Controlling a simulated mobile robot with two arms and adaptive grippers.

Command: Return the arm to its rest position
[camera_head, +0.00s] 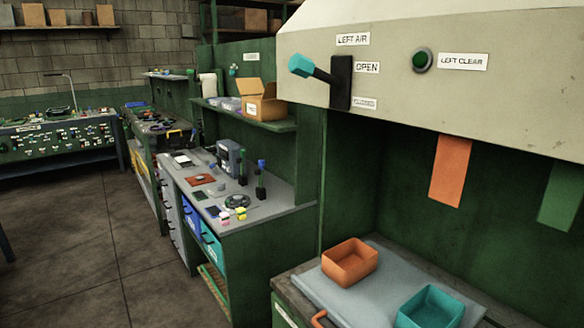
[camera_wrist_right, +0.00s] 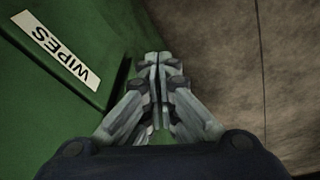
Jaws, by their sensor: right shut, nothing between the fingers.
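My right gripper (camera_wrist_right: 159,75) shows in the right wrist view with its fingers together and nothing between them. It hangs beside a green cabinet face (camera_wrist_right: 40,120) that carries a white "WIPES" label (camera_wrist_right: 56,48). Bare floor (camera_wrist_right: 290,70) lies on its other side. Neither arm shows in the head view, so my left gripper is out of sight.
In the head view, a lever with a teal knob (camera_head: 300,65) sits on the pale hood (camera_head: 400,85) near a green button (camera_head: 421,60). Below are an orange bin (camera_head: 349,264) and a teal bin (camera_head: 430,310) on a grey mat (camera_head: 345,300). Open floor (camera_head: 80,235) lies left.

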